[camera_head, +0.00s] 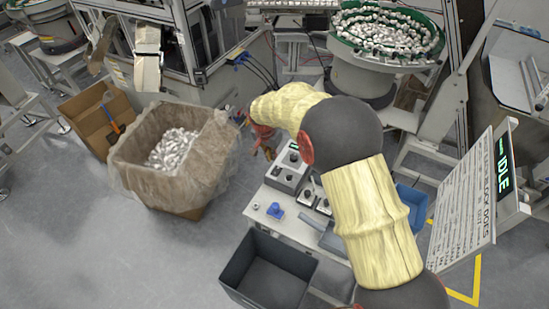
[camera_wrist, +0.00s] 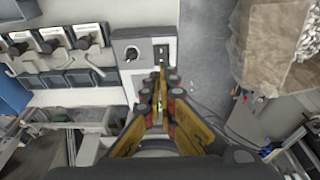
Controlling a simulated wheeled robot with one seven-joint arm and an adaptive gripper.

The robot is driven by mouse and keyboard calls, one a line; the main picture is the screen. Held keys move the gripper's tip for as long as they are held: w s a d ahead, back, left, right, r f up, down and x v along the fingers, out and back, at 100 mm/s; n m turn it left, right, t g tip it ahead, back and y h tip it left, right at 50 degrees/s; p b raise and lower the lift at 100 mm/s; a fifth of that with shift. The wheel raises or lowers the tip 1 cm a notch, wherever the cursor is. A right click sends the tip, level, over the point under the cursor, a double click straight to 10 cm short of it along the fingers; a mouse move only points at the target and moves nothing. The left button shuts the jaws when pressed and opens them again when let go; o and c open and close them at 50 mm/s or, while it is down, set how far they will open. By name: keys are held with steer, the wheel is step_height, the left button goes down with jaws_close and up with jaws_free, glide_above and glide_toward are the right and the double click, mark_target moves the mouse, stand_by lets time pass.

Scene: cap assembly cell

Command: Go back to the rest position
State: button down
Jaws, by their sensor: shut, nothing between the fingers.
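My gripper (camera_head: 266,143) hangs over the far left end of the control table in the head view, with my arm in its yellow sleeve stretching from the lower right. In the wrist view my gripper (camera_wrist: 162,75) has its yellow fingers closing together at the tips, with nothing held. The tips appear in front of a grey control box (camera_wrist: 147,50) with a black knob; I cannot tell how far apart they are. The control boxes also show on the table in the head view (camera_head: 287,176).
A lined carton (camera_head: 140,155) with shiny caps stands left of the table. A dark empty bin (camera_head: 265,275) stands in front. A green-rimmed bowl feeder (camera_head: 345,50) is behind. A display (camera_head: 503,170) reading IDLE is at right. The lower-left floor is clear.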

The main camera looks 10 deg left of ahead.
steer(key=shift+s+r, duration=0.25)
steer(key=shift+r, duration=0.3)
steer(key=s+d+f+n+g, duration=0.1)
steer(key=s+d+f+n, duration=0.1)
steer(key=s+n, duration=0.3)
steer(key=s+d+r+t+b, duration=0.1)
steer(key=s+d+r+b, duration=0.1)
steer(key=s+d+r, duration=0.4)
steer(key=s+d+r+t+b, duration=0.1)
steer(key=s+d+r+b, duration=0.2)
steer(key=s+d+r, duration=0.4)
steer(key=s+d+r+m+t+y+b, duration=0.1)
steer(key=s+d+r, duration=0.6)
steer(key=s+d, duration=0.8)
steer(key=shift+s+d+r+t+b, duration=0.3)
steer(key=shift+s+t+b, duration=0.2)
steer(key=shift+s+b, duration=0.4)
